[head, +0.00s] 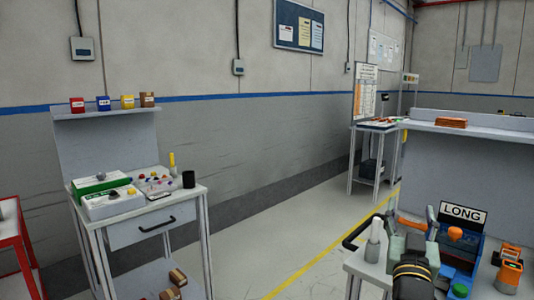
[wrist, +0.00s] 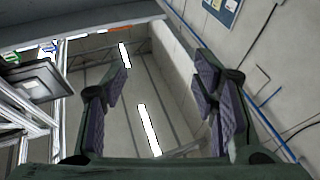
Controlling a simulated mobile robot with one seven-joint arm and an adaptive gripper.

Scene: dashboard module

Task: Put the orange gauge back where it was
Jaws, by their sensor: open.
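My gripper (wrist: 162,78) is open and empty in the wrist view, with its two padded fingers wide apart and the wall and ceiling behind them. In the head view an orange rounded piece (head: 455,233) shows at the blue fixture (head: 470,246) below the LONG sign (head: 463,215). An orange boxy device (head: 509,273) stands at the lower right on the near bench. I cannot tell which of these is the orange gauge.
A grey workbench (head: 130,212) with boxes and small parts stands at the left, with several small colored bins on its shelf (head: 105,112). A red stand (head: 12,238) is at the far left. Another table (head: 376,127) stands at the back. The floor between is clear.

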